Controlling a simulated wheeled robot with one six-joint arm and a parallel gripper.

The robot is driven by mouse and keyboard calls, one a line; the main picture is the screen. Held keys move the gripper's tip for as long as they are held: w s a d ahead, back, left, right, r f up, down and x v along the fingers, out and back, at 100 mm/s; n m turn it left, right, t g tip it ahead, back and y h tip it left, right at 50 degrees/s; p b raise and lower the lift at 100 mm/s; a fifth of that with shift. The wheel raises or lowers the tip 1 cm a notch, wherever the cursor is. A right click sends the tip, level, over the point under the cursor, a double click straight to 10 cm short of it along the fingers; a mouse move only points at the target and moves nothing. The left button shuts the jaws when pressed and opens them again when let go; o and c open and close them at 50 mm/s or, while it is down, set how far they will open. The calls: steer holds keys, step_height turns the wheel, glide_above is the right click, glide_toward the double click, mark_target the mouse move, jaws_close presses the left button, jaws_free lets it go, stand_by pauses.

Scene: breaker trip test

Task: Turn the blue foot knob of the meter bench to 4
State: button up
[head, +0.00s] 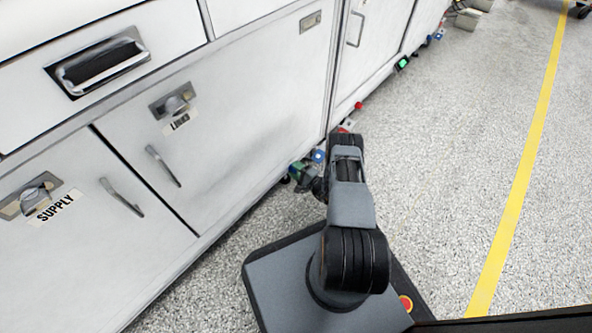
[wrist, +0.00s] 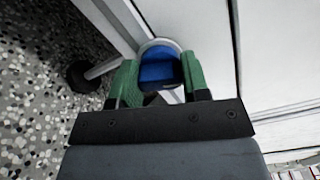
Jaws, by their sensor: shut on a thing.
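The blue foot knob (wrist: 157,66) sits low by the white cabinet front in the wrist view, with a pale rounded rim around its upper part. My gripper (wrist: 160,76) has green fingers, one on each side of the knob, and is shut on it. In the head view my gripper (head: 298,170) is low at the cabinet's foot, partly hidden by my arm. A small blue part (head: 318,156) shows just right of it there; I cannot tell whether it is the same knob. No dial numbers or pointer can be read.
White cabinets (head: 250,110) with doors labelled SUPPLY (head: 58,207) and LINES (head: 180,122) line the left. Small red parts (head: 358,106) and a green-lit device (head: 403,64) sit farther along the foot.

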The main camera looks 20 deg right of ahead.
steer(key=shift+n, duration=1.1)
steer(key=shift+s, duration=0.1)
steer(key=o, duration=0.6)
steer(key=shift+d, duration=0.1)
steer(key=o, duration=0.3)
steer(key=shift+n, duration=0.3)
